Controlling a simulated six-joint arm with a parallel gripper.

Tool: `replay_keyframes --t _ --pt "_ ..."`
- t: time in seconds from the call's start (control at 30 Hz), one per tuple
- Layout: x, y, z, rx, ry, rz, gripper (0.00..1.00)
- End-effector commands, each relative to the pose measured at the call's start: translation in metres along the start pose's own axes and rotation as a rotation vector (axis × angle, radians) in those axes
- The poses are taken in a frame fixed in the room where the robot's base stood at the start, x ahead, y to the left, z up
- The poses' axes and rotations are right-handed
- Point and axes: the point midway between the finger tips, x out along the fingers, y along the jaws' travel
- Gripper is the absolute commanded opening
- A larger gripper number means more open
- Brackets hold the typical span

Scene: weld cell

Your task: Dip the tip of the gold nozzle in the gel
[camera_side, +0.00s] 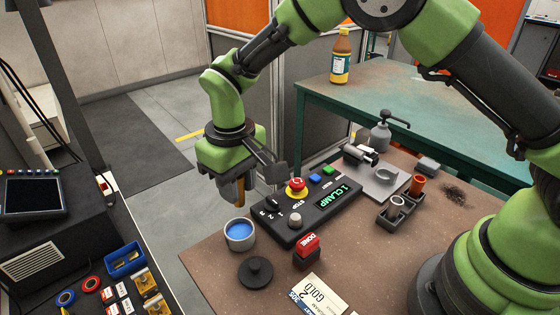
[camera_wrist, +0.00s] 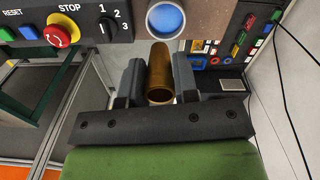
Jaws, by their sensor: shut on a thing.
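My gripper (camera_side: 236,183) is shut on the gold nozzle (camera_side: 240,192), which hangs upright with its tip down. In the wrist view the nozzle (camera_wrist: 160,76) sits between the two grey fingers of my gripper (camera_wrist: 158,68). The pot of blue gel (camera_side: 240,243) stands open near the table's left edge. In the side view the nozzle's tip is just above the pot, apart from the gel. In the wrist view the blue gel (camera_wrist: 166,19) shows at the top edge, beyond the nozzle's far end, partly cut off by the frame.
A black round lid (camera_side: 255,272) lies in front of the pot. A control box (camera_side: 318,211) with a red stop button stands right of it. A red DONE stamp (camera_side: 307,252) and GOLD card (camera_side: 320,296) lie nearby.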

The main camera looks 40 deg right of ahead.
Motion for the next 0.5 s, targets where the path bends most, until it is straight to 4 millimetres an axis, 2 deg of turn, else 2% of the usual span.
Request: replay_keyframes --t 0.1,0.5 --pt "0.003 -0.009 -0.001 0.0 0.0 0.0 0.04" --pt "0.041 -0.009 0.0 0.001 -0.002 0.0 0.04"
